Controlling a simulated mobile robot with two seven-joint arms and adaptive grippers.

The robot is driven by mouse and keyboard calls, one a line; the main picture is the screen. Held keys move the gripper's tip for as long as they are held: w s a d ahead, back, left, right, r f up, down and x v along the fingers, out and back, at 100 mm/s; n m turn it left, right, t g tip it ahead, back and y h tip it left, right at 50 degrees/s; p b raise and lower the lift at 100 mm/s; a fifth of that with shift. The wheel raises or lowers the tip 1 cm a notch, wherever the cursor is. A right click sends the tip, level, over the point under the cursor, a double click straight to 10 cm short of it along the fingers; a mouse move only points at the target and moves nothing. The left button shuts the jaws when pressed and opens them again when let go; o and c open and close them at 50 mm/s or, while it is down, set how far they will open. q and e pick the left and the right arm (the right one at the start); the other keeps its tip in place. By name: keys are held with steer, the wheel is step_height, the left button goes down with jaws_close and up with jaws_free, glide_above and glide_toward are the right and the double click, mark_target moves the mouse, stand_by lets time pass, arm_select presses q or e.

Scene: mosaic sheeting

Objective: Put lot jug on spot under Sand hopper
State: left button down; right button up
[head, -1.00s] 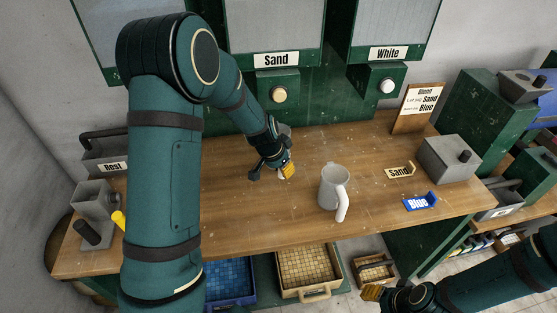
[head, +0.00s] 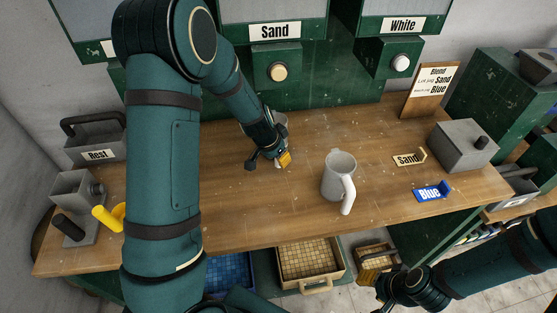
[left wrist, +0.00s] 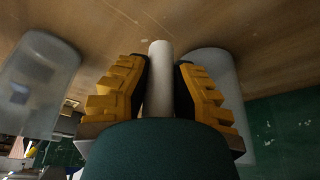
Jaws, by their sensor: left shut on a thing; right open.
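My left gripper (head: 280,158) is shut on the pale upright handle (left wrist: 158,80) of a grey jug (head: 279,120). That jug is at the back of the bench, below the Sand hopper (head: 273,32), mostly hidden by my gripper. In the left wrist view its grey body (left wrist: 215,75) shows behind the fingers. I cannot tell whether it touches the bench, and I see no spot marking. A second grey-white jug (head: 338,172) stands upright mid-bench, its handle toward me. I cannot read which jug is the lot jug. My right gripper (head: 380,278) is open and empty, beyond the bench's front edge.
The White hopper (head: 402,25) hangs right of the Sand one. A Sand tag (head: 408,159), a Blue tag (head: 432,191) and a grey block (head: 463,147) lie at right. A Blend card (head: 430,90) stands behind. A Rest caddy (head: 95,140) is at left. The bench front is mostly clear.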

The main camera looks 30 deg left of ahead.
arm_select(q)
steer(key=shift+f, duration=0.4)
steer(key=shift+w+a, duration=0.15)
steer(key=shift+w, duration=0.15)
steer(key=c, duration=1)
jaws_free()
steer(key=shift+s, duration=0.15)
steer(key=shift+o, duration=0.2)
steer(key=shift+s, duration=0.1)
arm_select(e)
steer(key=shift+w+a+f, duration=0.15)
steer(key=shift+w+f, duration=0.1)
steer(key=shift+f, duration=0.05)
arm_select(q)
steer(key=p+v, duration=0.3)
steer(key=v, duration=0.9)
steer(key=shift+p, duration=0.35)
arm_select(e)
steer(key=r, duration=0.2)
steer(key=w+r, duration=0.1)
steer(key=shift+w+r, duration=0.1)
steer(key=shift+r, duration=0.25)
